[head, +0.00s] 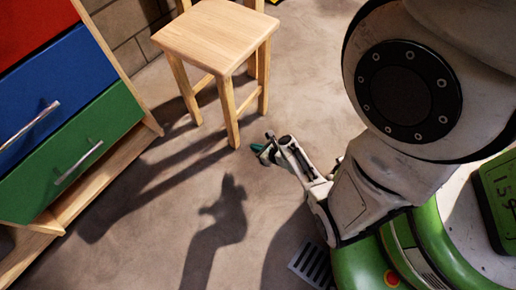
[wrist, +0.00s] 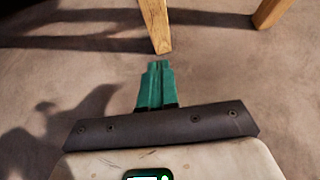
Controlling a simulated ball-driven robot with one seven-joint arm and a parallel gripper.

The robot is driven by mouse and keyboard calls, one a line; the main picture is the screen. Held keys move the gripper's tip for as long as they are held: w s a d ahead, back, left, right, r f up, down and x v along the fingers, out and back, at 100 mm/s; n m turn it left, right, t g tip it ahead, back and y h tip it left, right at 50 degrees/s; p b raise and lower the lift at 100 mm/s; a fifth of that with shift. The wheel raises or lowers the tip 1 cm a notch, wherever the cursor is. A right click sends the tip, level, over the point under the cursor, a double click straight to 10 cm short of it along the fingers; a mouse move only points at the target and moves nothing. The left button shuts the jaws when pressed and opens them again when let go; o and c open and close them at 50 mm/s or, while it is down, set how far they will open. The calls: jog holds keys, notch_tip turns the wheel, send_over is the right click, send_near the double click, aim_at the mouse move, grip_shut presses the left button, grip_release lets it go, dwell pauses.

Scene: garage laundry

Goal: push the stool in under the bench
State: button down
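The stool (head: 215,36) is pale wood with a square seat and stands upright on the concrete floor, at the top middle of the head view. Its nearest leg (head: 229,112) also shows in the wrist view (wrist: 156,22), with another leg (wrist: 271,12) to its right. My gripper (head: 259,150) is low, just right of and nearer than that nearest leg's foot. In the wrist view my gripper (wrist: 158,66) has its green fingers together with nothing between them, and a small gap appears before the leg foot. I cannot make out a bench for certain.
A wooden drawer unit with red, blue (head: 45,95) and green (head: 85,150) drawers stands at the left. A block wall (head: 130,40) is behind the stool. A floor grate (head: 308,262) lies near my base. The floor between the drawers and my arm is clear.

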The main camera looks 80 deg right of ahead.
aim_at(236, 134)
jog(key=w+d, duration=0.1)
jog(key=w, duration=0.1)
jog(key=w+d, duration=0.2)
jog(key=w, duration=0.1)
jog(key=w+d, duration=0.2)
jog(key=shift+w, duration=0.2)
jog(key=shift+w+d, duration=0.1)
jog(key=shift+w+d+r+b, duration=0.1)
jog(key=shift+w+d+b, duration=0.05)
jog(key=shift+w+d, duration=0.55)
jog(key=shift+w+d+f+b, duration=0.15)
jog(key=shift+w+d, duration=0.3)
jog(key=shift+w, duration=0.45)
jog(key=shift+w+d+r+b, duration=0.15)
jog(key=shift+w+d, duration=0.4)
jog(key=shift+w, duration=0.25)
jog(key=shift+s+a+p, duration=0.25)
jog(key=shift+s+a, duration=0.55)
jog(key=shift+s, duration=0.35)
jog(key=shift+s+a+p, duration=0.3)
jog(key=shift+s+a, duration=0.5)
jog(key=shift+s, duration=0.3)
jog(key=shift+s+a+p, duration=0.25)
jog(key=shift+s+a, duration=0.55)
jog(key=shift+s, duration=0.35)
